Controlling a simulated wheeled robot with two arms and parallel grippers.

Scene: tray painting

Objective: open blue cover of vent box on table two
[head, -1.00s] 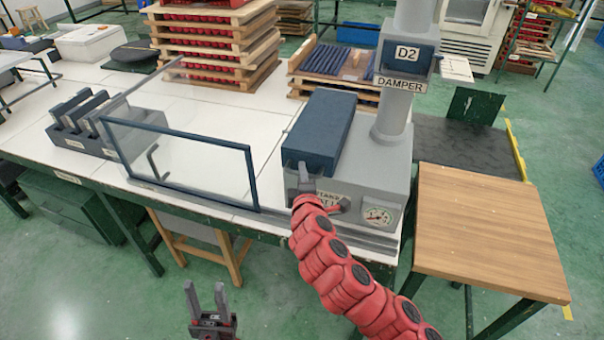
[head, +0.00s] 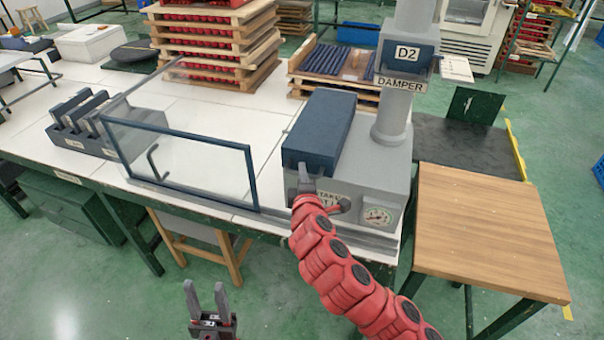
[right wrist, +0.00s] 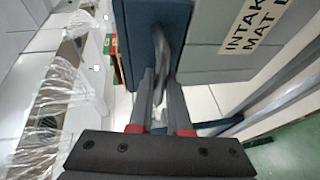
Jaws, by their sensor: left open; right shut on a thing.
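The vent box (head: 370,165) is a grey box at the right end of the white table, with a column labelled D2 DAMPER rising from it. Its blue cover (head: 320,128) lies over the left part of the top and looks closed. My right gripper (head: 305,172) is at the front left edge of the cover. In the right wrist view its fingers (right wrist: 158,95) are shut on the edge or handle of the blue cover (right wrist: 155,30); the exact grip point is partly hidden. My left gripper (head: 207,298) is open and empty, low in front of the table.
A glass panel (head: 185,165) with a dark frame stands left of the box. A grey rack (head: 85,145) stands further left. Stacked wooden trays (head: 215,50) stand at the back. A wooden-topped table (head: 490,225) is at the right.

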